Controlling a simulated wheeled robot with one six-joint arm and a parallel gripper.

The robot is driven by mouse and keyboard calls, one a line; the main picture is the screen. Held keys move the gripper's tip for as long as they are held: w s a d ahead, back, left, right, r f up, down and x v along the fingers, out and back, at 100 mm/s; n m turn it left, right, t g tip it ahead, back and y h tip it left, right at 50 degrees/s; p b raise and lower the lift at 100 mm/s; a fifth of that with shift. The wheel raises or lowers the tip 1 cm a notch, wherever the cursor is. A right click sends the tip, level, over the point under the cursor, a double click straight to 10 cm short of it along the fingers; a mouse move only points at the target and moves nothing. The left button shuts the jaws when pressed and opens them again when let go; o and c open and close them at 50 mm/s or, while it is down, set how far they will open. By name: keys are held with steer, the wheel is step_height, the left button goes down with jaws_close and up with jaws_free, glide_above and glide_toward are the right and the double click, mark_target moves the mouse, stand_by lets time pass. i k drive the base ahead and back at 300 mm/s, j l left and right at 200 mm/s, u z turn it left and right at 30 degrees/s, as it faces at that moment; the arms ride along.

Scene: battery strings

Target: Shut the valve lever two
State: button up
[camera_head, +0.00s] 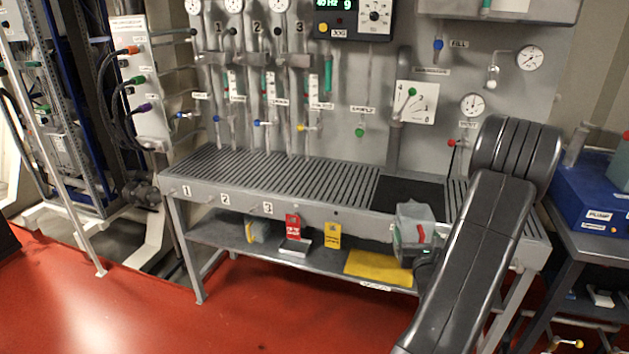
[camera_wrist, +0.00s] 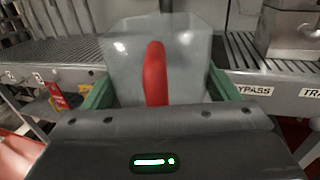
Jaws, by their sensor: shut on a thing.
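My gripper (camera_head: 412,250) is in front of the bench's right half, well right of and below the numbered columns. In the wrist view its green fingers stand on both sides of a grey block with a red strip (camera_wrist: 190,62), and it is shut on this block. The block also shows in the head view (camera_head: 416,212). On the back panel, the column under the label 2 (camera_head: 257,28) has a small lever with a blue end (camera_head: 257,123). Its exact angle is too small to tell. My gripper is far from this lever.
A slatted bench (camera_head: 300,172) stands before the panel, with labels 1, 2 and 3 on its front edge. A yellow sheet (camera_head: 378,268) and several small items lie on its lower shelf. A blue pump box (camera_head: 590,200) stands at right. Red floor is open at front left.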

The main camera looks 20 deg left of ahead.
mark_target(242, 164)
steer(key=j+z, duration=0.1)
steer(key=j, duration=1.4)
steer(key=k+j+z, duration=0.15)
steer(key=j, duration=1.35)
steer(key=k+j+z, duration=0.15)
steer(key=j, duration=0.6)
steer(key=i+j, duration=0.05)
